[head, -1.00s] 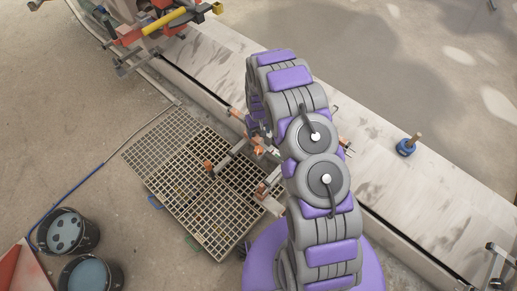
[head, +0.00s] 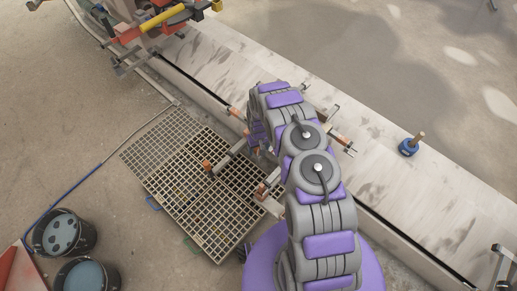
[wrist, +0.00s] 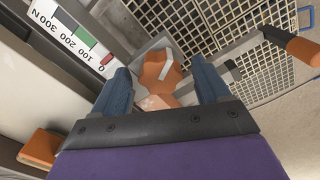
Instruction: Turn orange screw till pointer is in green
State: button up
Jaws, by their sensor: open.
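The orange screw head (wrist: 158,72), with a pale stripe across it, shows in the wrist view beyond and between the fingers of my gripper (wrist: 163,90). The gripper is open, with one blue-grey finger on each side; I cannot tell whether either touches the screw. A white force scale (wrist: 75,38) marked 0 to 300 N lies at upper left. Its green band (wrist: 83,37) is around the middle. A red mark, seemingly the pointer (wrist: 107,59), sits close to 0, outside the green. In the head view my arm hides the gripper and screw.
A floor grating (head: 165,150) lies left of my arm, with two buckets (head: 65,235) further left. Orange-tipped rods (head: 215,165) stick out around my arm. A pale slab (head: 380,160) runs diagonally, bearing a blue tool with a wooden handle (head: 408,148).

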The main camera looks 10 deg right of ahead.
jog(key=shift+f, duration=0.1)
jog(key=shift+c, duration=0.2)
jog(key=c, duration=1)
jog(key=m+p, duration=0.1)
jog(key=m, duration=0.3)
jog(key=m+p, duration=0.2)
jog(key=m, duration=0.1)
jog(key=shift+m+p, duration=0.35)
jog(key=shift+m, duration=0.45)
